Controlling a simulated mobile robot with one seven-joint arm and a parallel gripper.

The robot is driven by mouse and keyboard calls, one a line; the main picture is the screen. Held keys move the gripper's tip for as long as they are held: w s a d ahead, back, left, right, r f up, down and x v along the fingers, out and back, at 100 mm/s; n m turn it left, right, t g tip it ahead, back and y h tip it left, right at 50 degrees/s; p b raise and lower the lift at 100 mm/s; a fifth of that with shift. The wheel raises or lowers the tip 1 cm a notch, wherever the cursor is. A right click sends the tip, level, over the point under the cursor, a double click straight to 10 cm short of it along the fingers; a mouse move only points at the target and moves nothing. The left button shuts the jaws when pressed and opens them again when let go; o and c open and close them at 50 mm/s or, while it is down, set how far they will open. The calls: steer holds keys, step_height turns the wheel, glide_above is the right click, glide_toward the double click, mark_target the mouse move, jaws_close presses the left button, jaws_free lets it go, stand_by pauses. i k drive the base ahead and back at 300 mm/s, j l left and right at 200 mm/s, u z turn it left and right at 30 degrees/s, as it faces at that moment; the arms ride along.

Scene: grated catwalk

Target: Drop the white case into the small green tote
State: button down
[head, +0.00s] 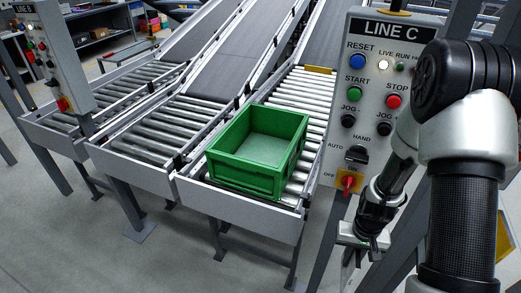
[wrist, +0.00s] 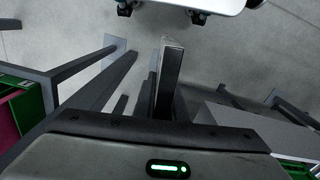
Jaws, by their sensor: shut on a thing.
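The small green tote (head: 239,173) sits on the front end of a roller conveyor in the head view. It is upright, its top is open, and the inside that I can see is empty. My gripper (head: 362,250) is to the right of the tote, in front of the control panel post, and apart from the tote. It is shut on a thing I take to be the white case. A small pale block shows at my gripper in the head view, but its outline is unclear. In the wrist view my gripper (wrist: 168,75) is a narrow upright shape, and no case is plain there.
The Line C control panel (head: 375,100) stands on a post right of the tote, close to my arm. More roller conveyors (head: 150,128) run to the left. Another panel (head: 50,60) stands at the far left. The floor (head: 90,235) at the front left is clear.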

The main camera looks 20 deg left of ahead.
mark_target(265, 158)
steer(key=j, duration=0.5)
steer(key=k+j+z, duration=0.15)
steer(key=j, duration=0.8)
steer(key=k+j+z, duration=0.1)
steer(key=j, duration=0.35)
